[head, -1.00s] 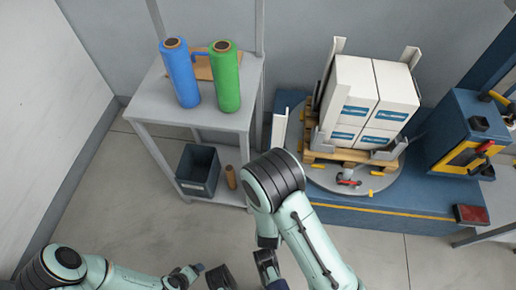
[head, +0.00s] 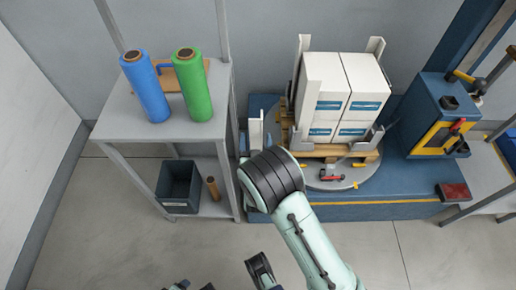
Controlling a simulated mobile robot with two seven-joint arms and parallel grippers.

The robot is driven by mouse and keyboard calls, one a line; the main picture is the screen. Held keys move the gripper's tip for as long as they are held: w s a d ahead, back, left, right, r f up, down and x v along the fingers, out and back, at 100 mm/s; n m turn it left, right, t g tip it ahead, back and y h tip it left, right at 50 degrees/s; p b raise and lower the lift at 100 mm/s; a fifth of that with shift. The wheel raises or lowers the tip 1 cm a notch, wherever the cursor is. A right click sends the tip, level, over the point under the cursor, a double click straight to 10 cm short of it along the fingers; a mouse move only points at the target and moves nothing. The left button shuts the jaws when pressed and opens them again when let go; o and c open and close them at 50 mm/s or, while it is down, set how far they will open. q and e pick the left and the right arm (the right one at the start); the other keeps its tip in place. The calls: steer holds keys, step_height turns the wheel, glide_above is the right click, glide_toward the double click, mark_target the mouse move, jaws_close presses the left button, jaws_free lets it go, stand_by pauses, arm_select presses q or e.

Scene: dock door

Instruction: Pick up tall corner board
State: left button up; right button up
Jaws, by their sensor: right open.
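Several pale corner boards stand at the corners of the white carton stack (head: 345,95). A tall one shows at the back left (head: 303,50), another at the back right (head: 375,47), and one along the front left edge (head: 308,92). Another pale upright piece (head: 255,133) stands left of the pallet, partly hidden by my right arm. I cannot tell which is the task's board. My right gripper (head: 261,268) is open and empty, low over the floor, apart from the boards. Only dark tips of my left gripper (head: 192,286) show at the bottom edge.
A grey shelf table (head: 215,90) holds a blue roll (head: 146,88) and a green roll (head: 193,88). A dark bin (head: 179,188) and brown tube (head: 213,188) are below. The cartons rest on a wooden pallet (head: 335,150) on a turntable beside a blue machine (head: 435,110). Front floor is clear.

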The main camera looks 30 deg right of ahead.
steer(key=shift+x, duration=0.85)
jaws_close()
arm_select(q)
steer(key=shift+s+f, duration=0.35)
